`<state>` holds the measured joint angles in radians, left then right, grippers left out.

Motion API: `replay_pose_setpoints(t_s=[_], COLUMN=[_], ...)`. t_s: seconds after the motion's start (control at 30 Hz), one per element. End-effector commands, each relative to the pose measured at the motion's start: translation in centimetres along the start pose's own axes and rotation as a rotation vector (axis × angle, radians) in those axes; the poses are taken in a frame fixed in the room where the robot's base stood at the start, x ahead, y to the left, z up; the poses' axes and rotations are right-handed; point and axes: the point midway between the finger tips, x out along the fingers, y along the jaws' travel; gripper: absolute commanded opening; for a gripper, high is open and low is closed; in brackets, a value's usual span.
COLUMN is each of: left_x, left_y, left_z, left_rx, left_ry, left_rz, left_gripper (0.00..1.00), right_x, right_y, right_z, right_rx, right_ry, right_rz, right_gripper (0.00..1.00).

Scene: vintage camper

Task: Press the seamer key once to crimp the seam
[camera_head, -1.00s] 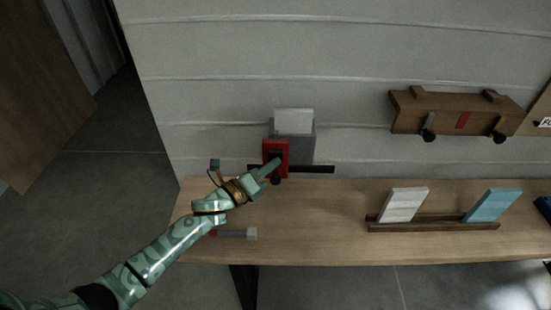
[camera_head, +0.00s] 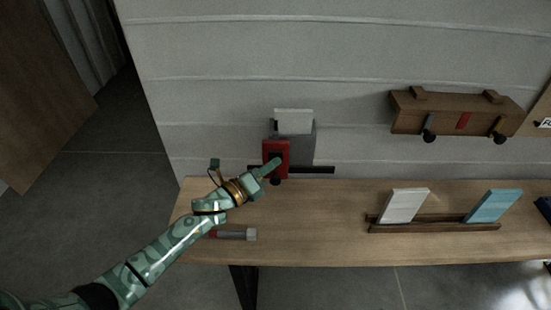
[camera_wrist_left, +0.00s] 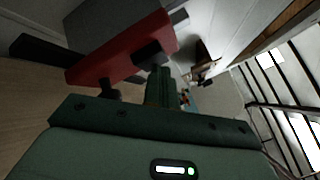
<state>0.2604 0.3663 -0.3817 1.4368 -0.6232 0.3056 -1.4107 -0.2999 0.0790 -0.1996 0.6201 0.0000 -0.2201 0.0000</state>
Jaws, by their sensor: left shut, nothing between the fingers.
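The seamer is a grey block (camera_head: 302,150) with a red front plate (camera_head: 283,147), at the back left of the bench against the wall. A dark key-like part sits on the red plate, partly hidden by my fingers in the head view. In the left wrist view the red plate (camera_wrist_left: 120,48) shows a black block (camera_wrist_left: 150,53) on its face and a black knob (camera_wrist_left: 108,91) below. My left gripper (camera_head: 273,165) is shut and empty, its fingertips right at the dark part; they also show in the wrist view (camera_wrist_left: 159,80). I cannot tell whether they touch it.
A hammer-like tool (camera_head: 236,234) lies at the bench's front left, beneath my forearm. A wooden rack (camera_head: 430,227) with white and blue panels stands to the right. A brown wall unit (camera_head: 457,112) hangs above. The bench (camera_head: 320,215) is clear in the middle.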

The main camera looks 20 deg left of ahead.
Motion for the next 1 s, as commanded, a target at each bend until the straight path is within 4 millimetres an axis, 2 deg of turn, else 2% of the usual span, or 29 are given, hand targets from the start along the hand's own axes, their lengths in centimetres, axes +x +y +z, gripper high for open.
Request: replay_pose_setpoints(t_s=[0.3,0.67,1.0], left_x=[-1.2,-1.4,-3.6], left_y=[-0.9,-1.0,-2.7], left_z=[-0.8,-1.0,-2.6], left_rx=[0.000,-0.001,-0.002], left_ry=[0.000,0.000,0.000], left_rz=[0.001,0.001,0.000], left_gripper=[0.00,0.00,0.00], right_x=[-0.6,-0.7,-1.6], right_y=[0.2,0.2,0.2], right_z=[-0.1,-0.1,-0.4], right_rx=[-0.001,-0.001,-0.001], right_ry=[0.003,0.003,0.008], right_rz=[0.003,0.003,0.004], right_gripper=[0.36,0.36,0.36])
